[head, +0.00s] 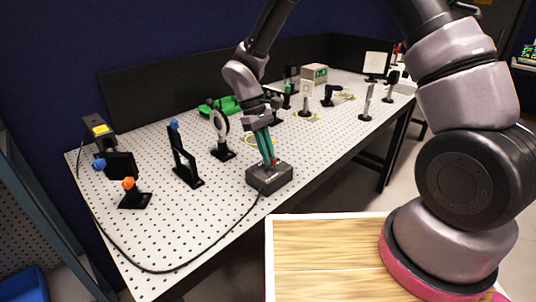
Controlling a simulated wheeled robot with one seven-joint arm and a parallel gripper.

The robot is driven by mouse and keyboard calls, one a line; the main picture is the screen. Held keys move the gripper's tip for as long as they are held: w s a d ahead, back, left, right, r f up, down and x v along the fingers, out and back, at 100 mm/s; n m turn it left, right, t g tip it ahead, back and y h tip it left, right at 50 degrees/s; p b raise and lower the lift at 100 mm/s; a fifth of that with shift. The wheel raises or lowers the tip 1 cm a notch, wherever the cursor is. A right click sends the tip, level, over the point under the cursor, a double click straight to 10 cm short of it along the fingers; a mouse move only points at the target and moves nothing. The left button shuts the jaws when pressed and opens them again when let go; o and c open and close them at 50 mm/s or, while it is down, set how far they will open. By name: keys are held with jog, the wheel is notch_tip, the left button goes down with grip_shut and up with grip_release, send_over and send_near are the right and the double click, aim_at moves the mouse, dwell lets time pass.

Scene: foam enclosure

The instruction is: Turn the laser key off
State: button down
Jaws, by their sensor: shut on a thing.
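A dark grey control box (268,180) sits near the front edge of the perforated optical table (150,238). A black cable runs from it along the table's front to the left. My gripper (271,160) points down at the top of the box, with its teal fingers shut on a small red part, which I take to be the laser key (273,163). The key is mostly hidden by the fingers, and its turn angle cannot be made out.
Optic mounts with blue (174,125) and orange (129,183) knobs stand left of the box. A green object (220,105) and several posts stand further back. The table's front left is clear except for the cable.

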dwell(0.3)
jog(key=c, duration=0.9)
grip_release()
jog(key=shift+c, duration=0.2)
jog(key=v, duration=1)
jog(key=shift+r, duration=0.4)
jog(key=shift+w, duration=0.1)
